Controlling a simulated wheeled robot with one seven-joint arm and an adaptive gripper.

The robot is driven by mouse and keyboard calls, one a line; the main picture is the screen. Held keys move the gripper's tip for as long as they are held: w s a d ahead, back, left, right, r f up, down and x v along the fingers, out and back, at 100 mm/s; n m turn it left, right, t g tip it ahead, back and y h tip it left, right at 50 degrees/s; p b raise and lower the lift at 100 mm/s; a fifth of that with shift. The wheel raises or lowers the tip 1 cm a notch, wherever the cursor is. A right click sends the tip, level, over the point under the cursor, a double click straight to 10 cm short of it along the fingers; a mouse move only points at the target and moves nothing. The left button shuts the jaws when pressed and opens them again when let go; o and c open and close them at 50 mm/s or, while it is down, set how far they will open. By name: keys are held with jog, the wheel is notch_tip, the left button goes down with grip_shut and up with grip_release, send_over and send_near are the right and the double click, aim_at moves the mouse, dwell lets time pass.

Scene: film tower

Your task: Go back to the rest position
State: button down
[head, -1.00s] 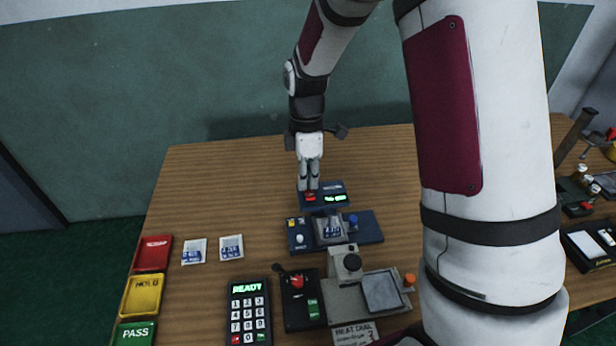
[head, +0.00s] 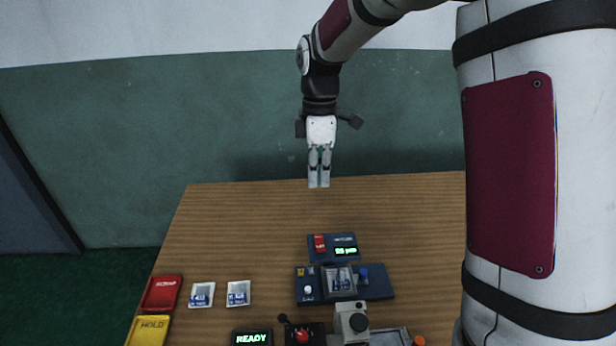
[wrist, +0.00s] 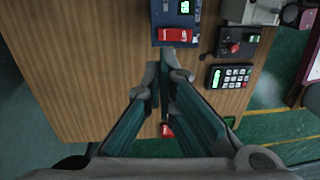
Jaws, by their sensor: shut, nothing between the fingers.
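My gripper (head: 319,186) is shut and empty. In the head view it hangs pointing down, above the far part of the wooden table (head: 240,220), clear of the devices. In the wrist view my gripper (wrist: 170,70) shows its two fingers close together over the table, with a red rocker switch (wrist: 174,35) on a blue device just beyond the tips. The same blue device (head: 345,240) shows in the head view below my gripper, with its red switch at the left and a lit green display.
A blue fixture (head: 376,282) holds a small packet. Two packets (head: 201,295) lie to its left. A red tray (head: 161,293) and a yellow HOLD tray (head: 147,330) sit at the left edge. A READY keypad (head: 252,338) is in front. The table's far left is bare.

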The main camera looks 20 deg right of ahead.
jog(key=s+d+r+m+t, duration=0.1)
jog(key=s+r+m+t, duration=0.2)
jog(key=s+r+m, duration=0.65)
jog(key=s+m+t+p, duration=0.1)
jog(key=s+m, duration=0.5)
jog(key=s, duration=1.3)
jog(key=shift+d+r+t, duration=0.35)
jog(key=shift+r+t, duration=0.1)
jog(key=shift+t, duration=0.25)
jog(key=shift+s+a, duration=0.1)
